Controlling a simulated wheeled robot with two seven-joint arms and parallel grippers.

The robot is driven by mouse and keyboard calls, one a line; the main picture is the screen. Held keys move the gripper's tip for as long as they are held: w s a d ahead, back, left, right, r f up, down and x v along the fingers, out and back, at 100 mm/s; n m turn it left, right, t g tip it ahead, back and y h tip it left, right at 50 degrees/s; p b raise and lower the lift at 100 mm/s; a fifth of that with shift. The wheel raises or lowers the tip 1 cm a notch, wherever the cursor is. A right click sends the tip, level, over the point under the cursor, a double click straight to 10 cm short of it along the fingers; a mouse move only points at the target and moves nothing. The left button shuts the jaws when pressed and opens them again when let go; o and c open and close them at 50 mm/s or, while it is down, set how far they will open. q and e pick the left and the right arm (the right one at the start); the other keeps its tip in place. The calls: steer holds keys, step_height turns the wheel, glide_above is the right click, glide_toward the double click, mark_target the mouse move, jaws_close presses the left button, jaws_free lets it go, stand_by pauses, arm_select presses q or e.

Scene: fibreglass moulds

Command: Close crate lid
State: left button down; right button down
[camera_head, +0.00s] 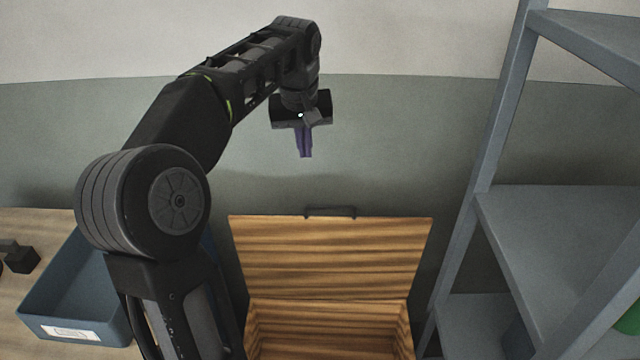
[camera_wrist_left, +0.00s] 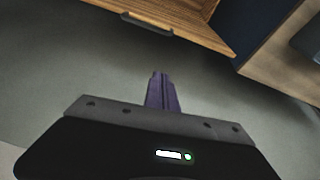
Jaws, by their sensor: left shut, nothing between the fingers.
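The wooden crate (camera_head: 330,325) stands low in the middle of the head view. Its striped lid (camera_head: 330,256) is raised and stands open at the back, with a dark handle (camera_head: 331,211) on its top edge. My left gripper (camera_head: 306,154) has purple fingers, which are shut with nothing between them. It hangs above the lid's top edge, a little left of the handle, apart from both. In the left wrist view the purple fingertips (camera_wrist_left: 158,76) point toward the lid (camera_wrist_left: 190,15) and its handle (camera_wrist_left: 147,23), with a gap between. My right gripper is not in view.
A blue bin (camera_head: 75,300) with a white label sits on a wooden surface (camera_head: 30,235) at the left. A grey shelf unit (camera_head: 540,215) stands close on the crate's right. A plain wall (camera_head: 400,130) is behind the crate and lid.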

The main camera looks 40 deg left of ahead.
arm_select(q)
steer(key=f, duration=0.4)
steer(key=f+p, duration=0.1)
steer(key=f, duration=0.6)
steer(key=shift+d+f+p, duration=0.3)
steer(key=shift+d, duration=0.05)
